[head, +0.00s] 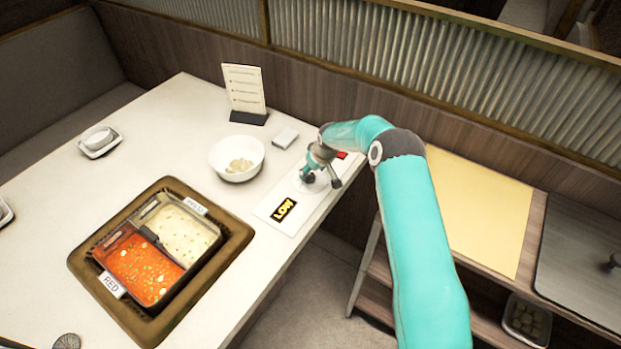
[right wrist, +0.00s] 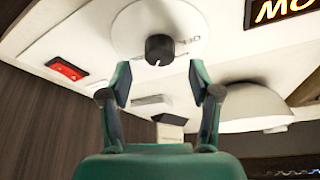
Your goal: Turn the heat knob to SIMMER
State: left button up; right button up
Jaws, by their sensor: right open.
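The heat knob (right wrist: 159,50) is a small dark cylinder on a round white dial (right wrist: 185,18) in the right wrist view. Small dark marks sit beside it on the dial, too small to read. My right gripper (right wrist: 160,82) is open, its two fingers apart, with the knob beyond the gap between the tips and not gripped. In the head view my right gripper (head: 318,178) is over the dial and largely hides the knob. A black display (head: 285,209) beside it reads LOW in yellow. My left gripper is not in view.
A red switch (head: 342,155) lies just behind the gripper. A white bowl (head: 237,170), a small white box (head: 285,138) and a menu stand (head: 244,92) are near. The two-part pot (head: 188,270) sits at the left front. The table edge is close on the right.

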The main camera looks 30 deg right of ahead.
aim_at(310, 176)
jog(key=shift+b+x, duration=0.65)
jog(key=shift+x, duration=1.15)
jog(key=c, duration=1.1)
jog(key=shift+d+f+n+b, duration=0.1)
jog(key=shift+f+n+b, duration=0.2)
jog(key=shift+b, duration=0.85)
jog(key=shift+r+n+b, duration=0.2)
jog(key=shift+n+b, duration=0.1)
jog(key=shift+b, duration=0.2)
jog(key=shift+r, duration=0.1)
jog(key=o, duration=1.1)
